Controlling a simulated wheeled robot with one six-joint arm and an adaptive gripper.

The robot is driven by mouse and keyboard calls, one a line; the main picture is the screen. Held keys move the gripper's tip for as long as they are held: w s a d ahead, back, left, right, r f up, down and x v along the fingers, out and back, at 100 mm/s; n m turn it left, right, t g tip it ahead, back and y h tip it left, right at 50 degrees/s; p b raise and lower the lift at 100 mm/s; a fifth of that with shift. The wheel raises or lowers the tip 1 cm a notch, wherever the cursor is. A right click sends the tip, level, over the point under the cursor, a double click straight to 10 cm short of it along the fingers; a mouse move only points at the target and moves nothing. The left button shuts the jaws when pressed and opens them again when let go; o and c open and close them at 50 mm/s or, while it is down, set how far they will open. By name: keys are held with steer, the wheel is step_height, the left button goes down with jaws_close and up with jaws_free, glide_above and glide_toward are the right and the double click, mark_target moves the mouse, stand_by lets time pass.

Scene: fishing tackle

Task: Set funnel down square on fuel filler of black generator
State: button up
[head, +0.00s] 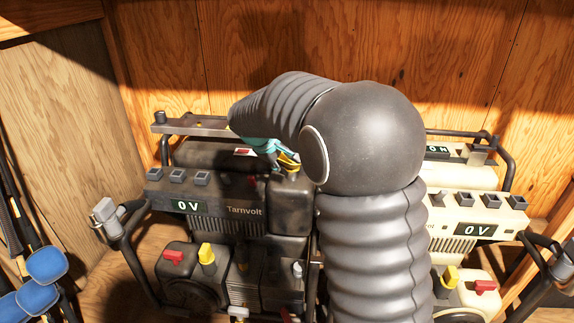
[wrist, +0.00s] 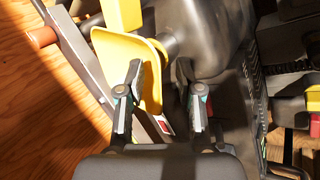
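The black generator (head: 240,225), marked Tarnvolt, stands left of centre in the head view. Its dark tank (wrist: 210,25) and a short dark neck fill the upper middle of the wrist view. The yellow funnel (head: 290,163) is at the top of this generator. In the wrist view the funnel (wrist: 152,88) looks tilted beside the dark neck; whether it is seated there I cannot tell. My gripper (wrist: 160,68) is open, its fingertips apart, with the left finger in front of the funnel's yellow wall and the right finger near the neck. My arm hides part of the generator in the head view.
A cream generator (head: 478,213) stands close on the right, partly behind my arm. Black tube frames and a grey bar (head: 190,126) surround the black generator's top. Wooden walls (head: 190,50) close off the back and left. Blue-ended items (head: 40,280) lean at the lower left.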

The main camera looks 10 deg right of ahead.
steer(key=v, duration=1)
steer(key=s+f+m+g+y, duration=0.2)
steer(key=s+f, duration=0.4)
steer(key=s, duration=0.2)
steer(key=s+d+r+m+t+y+p, duration=0.1)
steer(key=s+d+r+m, duration=0.1)
steer(key=s, duration=0.6)
steer(key=s+d+r+m+t+y+p, duration=0.1)
steer(key=s+d+r+m+p, duration=0.1)
steer(key=s, duration=0.6)
steer(key=s+d+r+m+y+p, duration=0.1)
steer(key=s+d+m, duration=0.1)
steer(key=s, duration=0.6)
steer(key=shift+s+d+r+t, duration=0.4)
steer(key=shift+d, duration=0.25)
